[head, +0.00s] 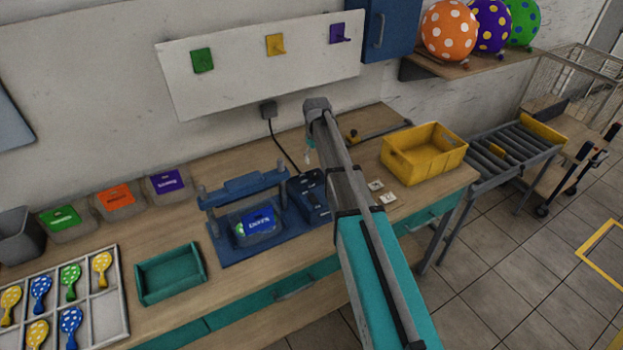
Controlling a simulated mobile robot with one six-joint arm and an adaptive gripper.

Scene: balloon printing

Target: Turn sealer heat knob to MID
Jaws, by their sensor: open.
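The blue sealer (230,251) stands on the bench left of my arm, with a press frame and a dark blue control box (310,197) at its right. A bag with a blue label (260,222) lies in the press area, with a small green and white item at its left. The heat knob and its markings cannot be made out. My arm rises from the bottom right and passes just right of the control box.
A teal tray (170,274), a divided tray (118,300) of deflated balloons and several labelled bags are at left. A yellow crate (423,152) stands right of my arm, by a roller conveyor (505,160). A cable (282,150) runs from the wall socket towards the control box.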

